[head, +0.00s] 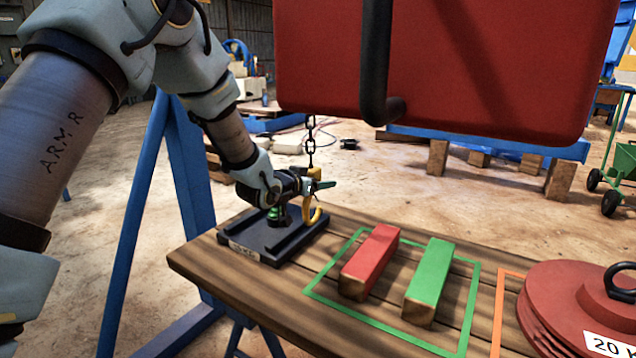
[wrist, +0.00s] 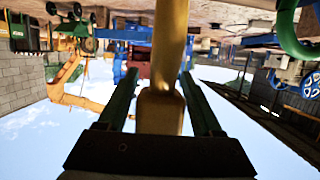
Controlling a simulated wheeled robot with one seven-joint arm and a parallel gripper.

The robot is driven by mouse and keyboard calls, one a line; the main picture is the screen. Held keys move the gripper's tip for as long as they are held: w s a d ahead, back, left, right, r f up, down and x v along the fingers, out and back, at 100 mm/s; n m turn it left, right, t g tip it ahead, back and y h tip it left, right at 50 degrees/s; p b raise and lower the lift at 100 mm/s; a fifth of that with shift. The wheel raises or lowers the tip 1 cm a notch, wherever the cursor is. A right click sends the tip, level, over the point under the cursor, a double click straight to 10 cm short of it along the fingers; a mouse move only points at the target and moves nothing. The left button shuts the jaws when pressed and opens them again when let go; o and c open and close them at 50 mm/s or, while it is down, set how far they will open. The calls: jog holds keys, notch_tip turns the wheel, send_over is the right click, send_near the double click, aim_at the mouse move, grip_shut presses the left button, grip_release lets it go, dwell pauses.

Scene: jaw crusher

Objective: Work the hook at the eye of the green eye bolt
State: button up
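A yellow hook (head: 314,212) hangs from a dark chain (head: 310,145). It stands beside the green eye bolt (head: 276,214), which rises from a black base plate (head: 265,238) on the bench. My gripper (head: 318,185) is at the upper part of the hook, above and right of the eye bolt. In the wrist view the two green fingers (wrist: 160,85) stand apart, with the yellow hook (wrist: 163,108) in the picture between them. A gap shows beside the left finger; firm contact is not clear. My wrist partly hides the eye, and I cannot tell whether the hook tip is in it.
A red block (head: 368,262) and a green block (head: 429,283) lie inside a green outline on the wooden bench (head: 240,285). Red weight discs (head: 565,305) stand at the right. A large red body (head: 450,60) with a black handle (head: 376,60) overhangs the bench.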

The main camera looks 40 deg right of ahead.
grip_shut()
dwell(0.3)
dwell(0.8)
